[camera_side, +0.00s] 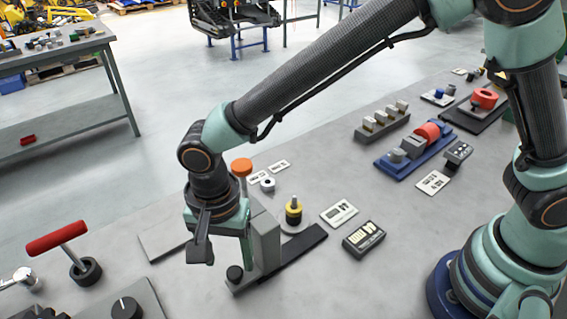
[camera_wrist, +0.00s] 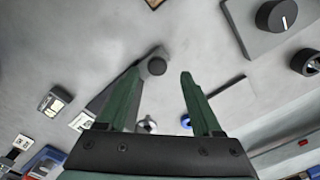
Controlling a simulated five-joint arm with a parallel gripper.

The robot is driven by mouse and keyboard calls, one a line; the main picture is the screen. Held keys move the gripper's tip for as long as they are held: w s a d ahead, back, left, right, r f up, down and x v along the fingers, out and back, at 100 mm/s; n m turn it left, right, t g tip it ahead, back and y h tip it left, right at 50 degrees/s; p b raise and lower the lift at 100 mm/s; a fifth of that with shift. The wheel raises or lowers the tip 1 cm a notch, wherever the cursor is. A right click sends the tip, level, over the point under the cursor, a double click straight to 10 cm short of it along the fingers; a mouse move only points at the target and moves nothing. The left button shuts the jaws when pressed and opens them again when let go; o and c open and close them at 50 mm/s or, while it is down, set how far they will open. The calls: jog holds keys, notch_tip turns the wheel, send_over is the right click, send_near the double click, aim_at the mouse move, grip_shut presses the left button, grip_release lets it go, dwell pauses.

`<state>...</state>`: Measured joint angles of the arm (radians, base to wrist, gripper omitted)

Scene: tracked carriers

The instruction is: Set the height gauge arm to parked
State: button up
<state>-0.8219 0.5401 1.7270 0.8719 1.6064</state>
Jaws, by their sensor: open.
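What looks like the height gauge is a grey upright piece (camera_side: 264,232) on a long dark base (camera_side: 290,262), with a black knob (camera_side: 235,273) at its near end. My gripper (camera_side: 244,256) points down right beside it and hides part of it. I cannot tell which part is the gauge arm or its setting. In the wrist view my gripper (camera_wrist: 162,74) is open, with two green fingers apart. The black round knob (camera_wrist: 157,66) shows between the fingertips, and the dark base (camera_wrist: 104,97) passes behind the left finger. Nothing is visibly held.
An orange-topped knob (camera_side: 241,167) stands behind my gripper. A yellow-and-black piece (camera_side: 293,211) stands to the right. A red-handled lever (camera_side: 57,238) and a dial plate (camera_side: 140,300) are at left. A blue carrier (camera_side: 412,155) is at right.

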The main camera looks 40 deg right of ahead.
notch_tip(320, 180, up, 8)
jog(key=shift+r, duration=0.15)
dwell(0.4)
jog(key=w+d+r+n+t+y, duration=0.3)
jog(key=w+d+r+n+t, duration=0.15)
jog(key=w+r, duration=0.4)
jog(key=s+d+n+h, duration=0.1)
jog(key=s+d, duration=0.4)
jog(key=d, duration=0.9)
jog(key=s+d+n+t+h, duration=0.1)
jog(key=s+d, duration=0.4)
jog(key=d, duration=0.8)
jog(key=shift+d+n+h, duration=0.4)
jog(key=shift+n+h, duration=0.1)
jog(key=shift+n, duration=0.75)
